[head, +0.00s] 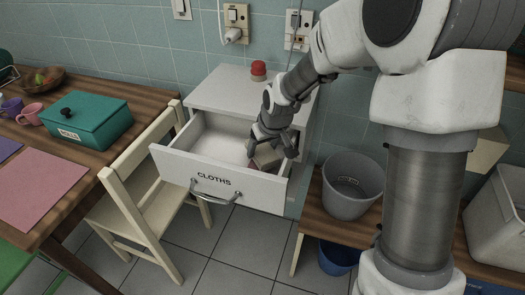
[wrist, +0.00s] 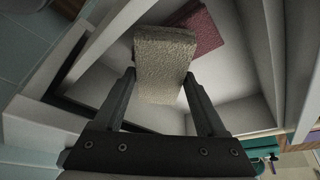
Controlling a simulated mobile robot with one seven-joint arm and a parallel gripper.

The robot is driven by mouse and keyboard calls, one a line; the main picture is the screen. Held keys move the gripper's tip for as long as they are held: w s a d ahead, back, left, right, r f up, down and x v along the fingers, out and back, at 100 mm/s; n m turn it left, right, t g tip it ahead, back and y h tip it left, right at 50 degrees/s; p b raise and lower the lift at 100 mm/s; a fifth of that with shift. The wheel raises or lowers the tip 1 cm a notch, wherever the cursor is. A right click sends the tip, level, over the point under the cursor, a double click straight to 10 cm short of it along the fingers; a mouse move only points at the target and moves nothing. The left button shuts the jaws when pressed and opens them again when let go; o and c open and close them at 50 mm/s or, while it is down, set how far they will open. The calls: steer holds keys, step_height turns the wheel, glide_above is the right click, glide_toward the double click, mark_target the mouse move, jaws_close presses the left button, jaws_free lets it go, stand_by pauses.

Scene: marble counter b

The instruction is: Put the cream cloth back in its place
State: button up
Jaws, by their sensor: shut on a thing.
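The cream cloth (wrist: 163,62) is a folded, textured block held between the two fingers of my gripper (wrist: 165,95) in the wrist view. In the head view my gripper (head: 272,146) reaches down into an open white drawer (head: 222,190) labelled CLOTHS, at its right side. The cream cloth (head: 267,156) shows there between the fingers, partly hidden. In the wrist view a dark red cloth (wrist: 208,32) lies in the drawer beyond the cream cloth. I cannot tell whether the cream cloth touches the drawer floor.
A red-topped object (head: 258,70) stands on the white cabinet. A cream chair (head: 140,190) is close to the drawer's left. A grey bin (head: 349,186) stands on the wooden bench to the right. A green box (head: 86,118) sits on the table. The drawer's left part looks clear.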

steer(key=shift+s+f, duration=0.1)
steer(key=shift+f, duration=0.25)
steer(key=shift+f, duration=0.2)
steer(key=o, duration=1.4)
steer(key=shift+r, duration=0.1)
steer(key=p+v, duration=0.3)
steer(key=v, duration=0.9)
steer(key=shift+r, duration=0.25)
steer(key=s+d+r+m, duration=0.1)
steer(key=s+d+r, duration=0.2)
steer(key=s, duration=0.4)
steer(key=s+d+r+m+t+h, duration=0.1)
steer(key=s+d+r+m, duration=0.1)
steer(key=s+d+r, duration=0.2)
steer(key=s+d+r+m+h, duration=0.1)
steer(key=s+d+r+m, duration=0.1)
steer(key=s, duration=0.8)
steer(key=shift+s+d+r, duration=0.15)
steer(key=shift+d+r, duration=0.55)
steer(key=shift+d, duration=0.15)
